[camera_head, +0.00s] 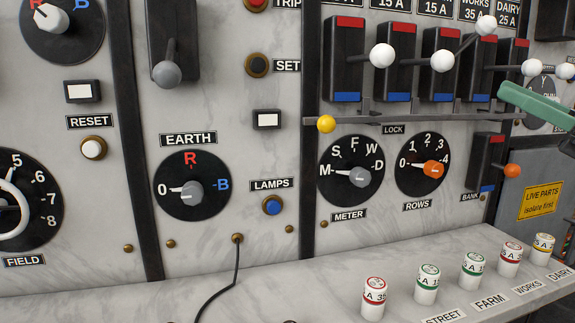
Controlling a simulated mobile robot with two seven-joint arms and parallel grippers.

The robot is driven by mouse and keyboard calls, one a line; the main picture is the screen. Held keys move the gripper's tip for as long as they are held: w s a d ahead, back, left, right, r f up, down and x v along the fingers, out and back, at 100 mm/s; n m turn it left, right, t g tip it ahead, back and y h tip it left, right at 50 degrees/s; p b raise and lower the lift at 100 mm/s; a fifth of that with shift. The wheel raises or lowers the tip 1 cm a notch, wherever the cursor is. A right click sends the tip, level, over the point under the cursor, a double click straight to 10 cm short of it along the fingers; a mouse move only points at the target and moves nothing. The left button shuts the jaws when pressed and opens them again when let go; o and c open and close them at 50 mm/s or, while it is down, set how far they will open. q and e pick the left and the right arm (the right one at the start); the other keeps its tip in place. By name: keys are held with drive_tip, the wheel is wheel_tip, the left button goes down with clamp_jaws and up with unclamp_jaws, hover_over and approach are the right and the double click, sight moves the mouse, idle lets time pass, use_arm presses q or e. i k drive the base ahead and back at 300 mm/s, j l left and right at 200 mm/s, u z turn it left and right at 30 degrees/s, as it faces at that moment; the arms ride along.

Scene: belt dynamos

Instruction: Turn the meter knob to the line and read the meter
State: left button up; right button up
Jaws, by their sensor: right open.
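The meter knob (359,176) is grey with a white pointer, on a round black dial (350,190) marked M, S, F, W and D. Its pointer points left, at M. The METER label (349,215) is below the dial. No meter face with a needle shows. My right gripper (538,106) shows only in part, as a green piece at the right edge, above and right of the meter dial and well apart from it. It is open, and I see nothing held. My left gripper is out of view.
The orange ROWS knob (433,169) stands close right of the meter dial, pointing at 0. A lock bar (415,119) with a yellow ball (326,124) and several white-balled levers are above. Several fuses, such as the red-ringed one (374,298), stand on the ledge below.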

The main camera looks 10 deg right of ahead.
sight(361, 177)
drive_tip(key=k+l, duration=0.35)
drive_tip(key=l, duration=0.15)
drive_tip(key=k+l, duration=0.4)
drive_tip(key=l, duration=0.1)
